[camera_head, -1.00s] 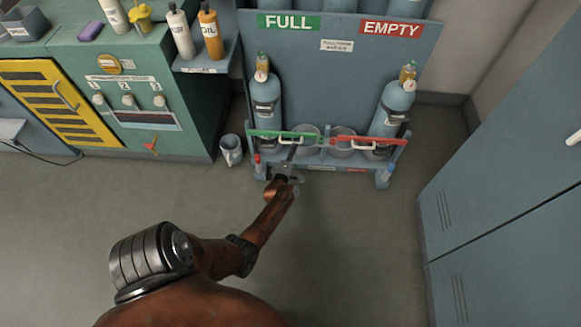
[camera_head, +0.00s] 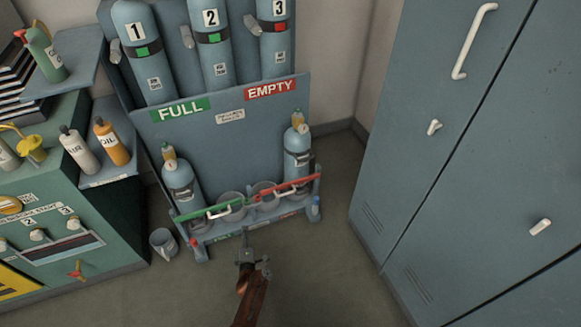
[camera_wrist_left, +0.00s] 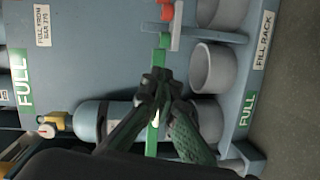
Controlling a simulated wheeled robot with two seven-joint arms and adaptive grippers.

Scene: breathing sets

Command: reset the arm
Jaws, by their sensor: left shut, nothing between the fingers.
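My left gripper (camera_head: 245,238) is in front of the low cylinder rack (camera_head: 222,230), near the middle of its front edge in the head view. Its fingers are shut with nothing between them. In the left wrist view the shut fingertips (camera_wrist_left: 160,83) overlap the green bar (camera_wrist_left: 152,135); I cannot tell whether they touch. In the head view the green bar (camera_head: 208,212) lies across the left half of the rack and the red bar (camera_head: 290,188) across the right half. The right gripper is not in view.
Blue-grey cylinders stand at the rack's left (camera_head: 181,184) and right (camera_head: 298,152). A green cabinet (camera_head: 110,240) stands left and tall lockers (camera_head: 440,150) right. Floor in front is clear.

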